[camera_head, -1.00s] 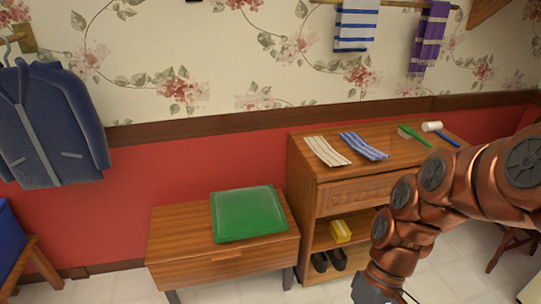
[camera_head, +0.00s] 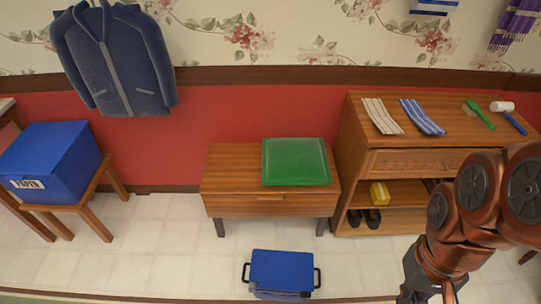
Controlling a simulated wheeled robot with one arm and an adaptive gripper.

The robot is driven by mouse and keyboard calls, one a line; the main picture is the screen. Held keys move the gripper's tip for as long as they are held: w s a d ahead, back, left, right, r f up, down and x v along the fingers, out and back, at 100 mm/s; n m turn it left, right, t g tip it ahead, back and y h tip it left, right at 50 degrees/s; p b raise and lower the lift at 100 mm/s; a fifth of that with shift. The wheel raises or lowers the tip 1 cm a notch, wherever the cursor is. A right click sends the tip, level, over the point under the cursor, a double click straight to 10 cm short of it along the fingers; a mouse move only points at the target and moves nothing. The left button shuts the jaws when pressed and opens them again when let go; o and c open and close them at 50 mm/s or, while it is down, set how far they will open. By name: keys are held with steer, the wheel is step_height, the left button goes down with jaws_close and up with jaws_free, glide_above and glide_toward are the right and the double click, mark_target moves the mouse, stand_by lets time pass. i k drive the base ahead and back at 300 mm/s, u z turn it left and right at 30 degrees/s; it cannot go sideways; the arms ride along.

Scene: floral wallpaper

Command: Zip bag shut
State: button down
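A blue bag (camera_head: 283,268) with a dark handle on each side sits on the tiled floor, in front of the low wooden bench. A greyish strip runs along its front lower edge; I cannot tell whether a zip there is open or shut. My gripper (camera_head: 428,296) is at the bottom right, right of the bag and apart from it. It points down and is partly cut off by the picture's lower edge, so its fingers do not show clearly.
A wooden bench (camera_head: 225,193) with a green cushion (camera_head: 296,162) stands behind the bag. A wooden cabinet (camera_head: 360,150) stands right of it. A blue box (camera_head: 50,160) rests on a stool (camera_head: 98,190) at left. The floor (camera_head: 165,245) left of the bag is clear.

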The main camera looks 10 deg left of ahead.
mark_target(252, 286)
steer(key=u, duration=1.35)
